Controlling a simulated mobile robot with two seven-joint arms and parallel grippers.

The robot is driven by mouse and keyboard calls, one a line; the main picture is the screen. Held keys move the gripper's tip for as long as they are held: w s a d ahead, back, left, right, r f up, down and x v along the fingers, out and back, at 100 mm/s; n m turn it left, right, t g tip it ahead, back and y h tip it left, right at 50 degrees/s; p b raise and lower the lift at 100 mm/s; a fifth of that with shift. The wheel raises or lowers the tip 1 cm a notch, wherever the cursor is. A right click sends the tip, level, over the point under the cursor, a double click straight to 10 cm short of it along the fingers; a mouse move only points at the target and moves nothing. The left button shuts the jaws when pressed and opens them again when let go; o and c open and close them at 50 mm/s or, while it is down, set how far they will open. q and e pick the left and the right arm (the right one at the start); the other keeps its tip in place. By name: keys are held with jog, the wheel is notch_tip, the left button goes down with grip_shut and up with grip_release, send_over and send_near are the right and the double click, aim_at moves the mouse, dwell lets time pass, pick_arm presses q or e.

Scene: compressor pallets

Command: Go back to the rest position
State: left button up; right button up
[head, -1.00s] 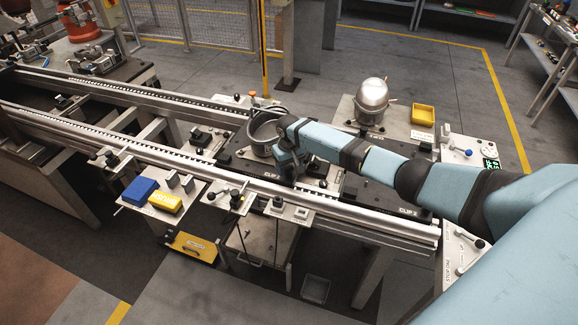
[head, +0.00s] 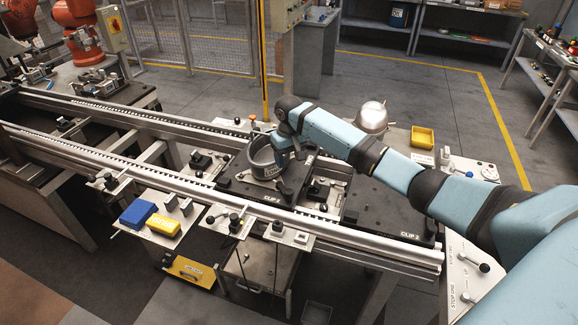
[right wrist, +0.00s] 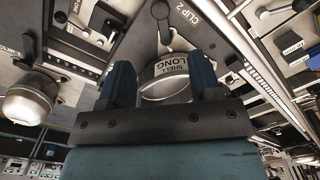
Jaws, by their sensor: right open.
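My right gripper (head: 288,156) hangs over the pallet (head: 240,188) marked "CLIP 2", beside a grey cylindrical shell (head: 262,165) that stands on it. In the right wrist view, my right gripper (right wrist: 163,72) has its two blue fingers spread apart. The shell (right wrist: 166,85), labelled "SHELL LONG", shows in the gap beyond them. I cannot tell from the picture how far the fingertips are from it. My left gripper is not in view.
A second dark pallet (head: 390,205) lies to the right on the conveyor (head: 330,222). A silver dome (head: 371,117) and a yellow bin (head: 422,137) stand behind it. Blue (head: 138,214) and yellow (head: 163,225) blocks sit at the front left. Open floor lies beyond.

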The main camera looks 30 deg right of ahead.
dwell(0.5)
jog(key=s+a+f+n+t+y, duration=0.1)
jog(key=s+a+f+n, duration=0.1)
jog(key=s+a+f, duration=0.5)
jog(key=s+a+f+n, duration=0.2)
jog(key=s+a+f, duration=0.1)
jog(key=s+a, duration=0.7)
jog(key=s+d+r+t, duration=0.1)
jog(key=s+r, duration=0.2)
jog(key=s, duration=0.9)
jog(key=s+d+r+t, duration=0.15)
jog(key=s+r, duration=0.25)
jog(key=s, duration=0.8)
jog(key=w+a+f+t+y, duration=0.1)
jog(key=w+a+f+t, duration=0.1)
jog(key=f, duration=0.4)
jog(key=w+a+f+t+y+p, duration=0.1)
jog(key=w+a+f+t, duration=0.2)
jog(key=a+f+t, duration=0.2)
jog(key=shift+w+f, duration=0.3)
jog(key=shift+f, duration=0.5)
